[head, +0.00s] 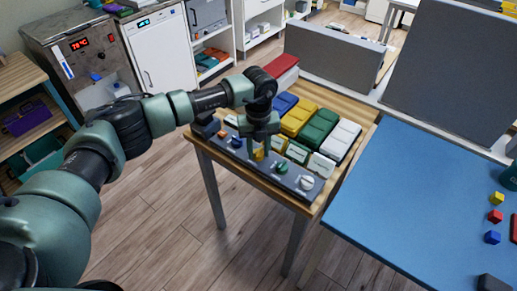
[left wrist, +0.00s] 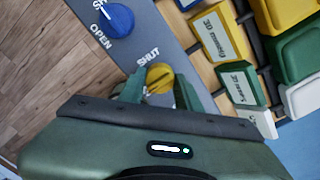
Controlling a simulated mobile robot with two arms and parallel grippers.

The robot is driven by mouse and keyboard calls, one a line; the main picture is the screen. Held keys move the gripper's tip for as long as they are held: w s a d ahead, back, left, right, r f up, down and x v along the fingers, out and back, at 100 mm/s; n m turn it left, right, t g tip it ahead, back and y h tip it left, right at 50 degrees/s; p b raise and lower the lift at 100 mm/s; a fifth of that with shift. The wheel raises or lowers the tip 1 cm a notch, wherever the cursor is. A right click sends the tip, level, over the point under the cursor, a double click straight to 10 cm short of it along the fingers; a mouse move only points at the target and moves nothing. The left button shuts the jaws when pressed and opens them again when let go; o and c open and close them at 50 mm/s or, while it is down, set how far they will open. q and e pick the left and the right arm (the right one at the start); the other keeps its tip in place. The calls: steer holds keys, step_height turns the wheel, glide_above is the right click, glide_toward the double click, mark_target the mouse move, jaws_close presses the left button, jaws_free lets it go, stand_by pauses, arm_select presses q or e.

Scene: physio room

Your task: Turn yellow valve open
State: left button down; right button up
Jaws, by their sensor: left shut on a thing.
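The yellow valve (head: 259,155) is a round knob on a dark grey panel (head: 294,177) along the front of a wooden table. In the left wrist view the yellow valve (left wrist: 160,76) sits below a SHUT label. My left gripper (head: 260,148) reaches down over it. In the left wrist view my left gripper (left wrist: 159,92) has one finger on each side of the knob and is shut on it. The gripper body hides the lower part of the knob and any label there. My right gripper is not in view.
Other knobs share the panel: a blue one (head: 236,142), a green one (head: 282,167) and a white one (head: 306,183). Coloured bins, including a green one (head: 314,130), stand close behind. A blue-topped table (head: 410,190) is at right. The wooden floor in front is clear.

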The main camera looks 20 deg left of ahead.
mark_target(258, 150)
arm_select(q)
steer(key=shift+w+r, duration=0.1)
steer(key=c, duration=1)
jaws_free()
step_height(258, 150, up, 8)
steer(key=shift+f+b, duration=0.1)
steer(key=shift+b, duration=0.65)
